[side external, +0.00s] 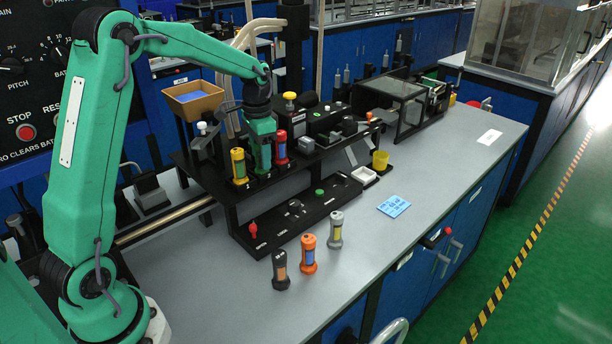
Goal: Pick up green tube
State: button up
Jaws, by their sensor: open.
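The green tube (262,158) stands upright in the middle slot of a black rack (283,176), between a yellow tube (239,166) on its left and a red tube (279,147) on its right. My gripper (262,136) points down over the green tube, with its green fingers at the tube's upper part. The jaws are open. The fingers hide the tube's top, and I cannot tell whether they touch it.
Black, orange (308,254) and grey tubes stand on the grey bench (400,250) in front of the rack. A blue note (393,206), a yellow cup (380,160) and a white tray (364,176) are to the right. A tan bin (194,100) is behind left. The bench's front right is clear.

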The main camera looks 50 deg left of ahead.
dwell(0.4)
jog(key=c, duration=1.1)
jog(key=shift+r, duration=0.15)
jog(key=shift+r, duration=0.4)
notch_tip(320, 180, up, 3)
jog(key=shift+r, duration=0.1)
jog(key=s+d+r, duration=0.1)
jog(key=d+r, duration=0.1)
jog(key=d, duration=0.1)
jog(key=d+r, duration=0.2)
jog(key=d, duration=0.2)
jog(key=s+d+r, duration=0.1)
jog(key=d+r, duration=0.1)
jog(key=d, duration=0.2)
jog(key=shift+s+d+r, duration=0.2)
jog(key=shift+s+r, duration=0.1)
jog(key=shift+r, duration=0.1)
